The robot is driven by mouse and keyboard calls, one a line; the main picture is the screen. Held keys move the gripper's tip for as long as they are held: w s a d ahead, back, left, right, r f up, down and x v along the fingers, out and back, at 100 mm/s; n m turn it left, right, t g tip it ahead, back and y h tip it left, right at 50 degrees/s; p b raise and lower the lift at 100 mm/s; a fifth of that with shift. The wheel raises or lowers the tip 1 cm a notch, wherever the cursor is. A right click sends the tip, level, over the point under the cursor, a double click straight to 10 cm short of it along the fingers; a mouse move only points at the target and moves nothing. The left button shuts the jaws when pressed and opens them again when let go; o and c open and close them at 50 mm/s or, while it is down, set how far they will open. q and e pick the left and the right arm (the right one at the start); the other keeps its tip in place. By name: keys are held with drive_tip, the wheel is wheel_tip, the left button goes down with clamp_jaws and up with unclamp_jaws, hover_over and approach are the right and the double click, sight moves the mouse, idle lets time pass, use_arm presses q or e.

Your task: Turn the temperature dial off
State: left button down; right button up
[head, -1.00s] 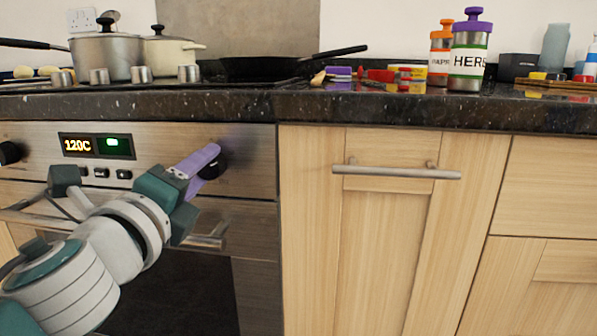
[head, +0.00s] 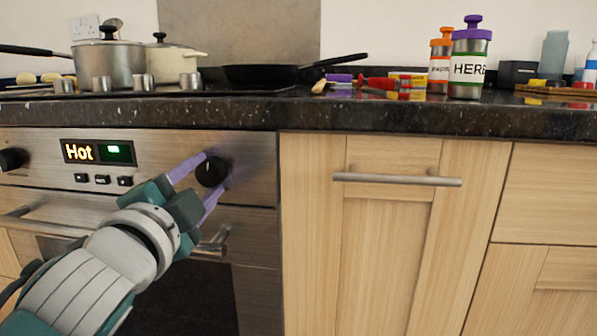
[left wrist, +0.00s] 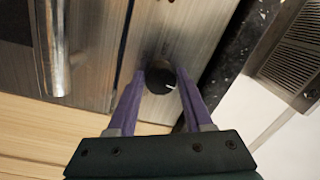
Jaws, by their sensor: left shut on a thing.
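The temperature dial (head: 211,171) is a round black knob at the right end of the oven's steel control panel. The left wrist view shows the dial (left wrist: 160,80) with a white mark on its face, pointing to the right. My left gripper (head: 207,177) has purple fingers, one on each side of the dial, and is shut on it. The oven display (head: 97,151) reads "Hot" beside a small green lit area. My right gripper is not in view.
Another black knob (head: 12,159) is at the panel's left end. The oven handle (head: 40,226) runs below the panel. A wooden cabinet door with a bar handle (head: 397,179) is to the right. Pots, a frying pan (head: 262,75) and jars stand on the dark granite counter (head: 400,112).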

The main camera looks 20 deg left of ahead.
use_arm(q)
drive_tip(key=shift+n, duration=1.1)
drive_tip(key=shift+c, duration=1.5)
unclamp_jaws()
